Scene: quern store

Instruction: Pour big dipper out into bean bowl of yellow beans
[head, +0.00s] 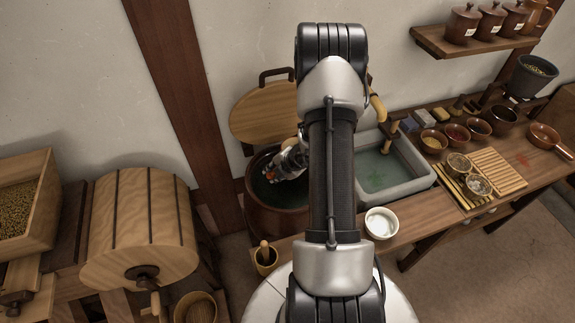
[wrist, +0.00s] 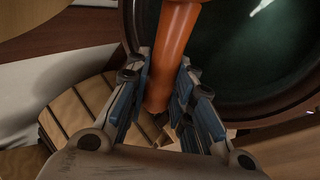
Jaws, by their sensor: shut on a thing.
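My gripper (wrist: 160,100) is shut on an orange handle, which I take to be the big dipper (wrist: 176,40). The handle passes between the fingers and runs up out of the wrist view, so the dipper's head and contents are hidden. In the head view my gripper (head: 281,166) points down-left over the mouth of a brown tub (head: 282,220) with dark liquid, and a small orange patch shows at the fingers. A brown bowl with yellowish contents (head: 433,150), perhaps the bean bowl, stands on the bench at the right.
A grey stone basin (head: 420,183) of greenish water lies right of my arm. A white bowl (head: 381,223) stands at the bench's front edge. Other brown bowls (head: 479,128) and a slatted board (head: 498,172) are further right. A wooden lid (head: 265,115) leans behind the tub.

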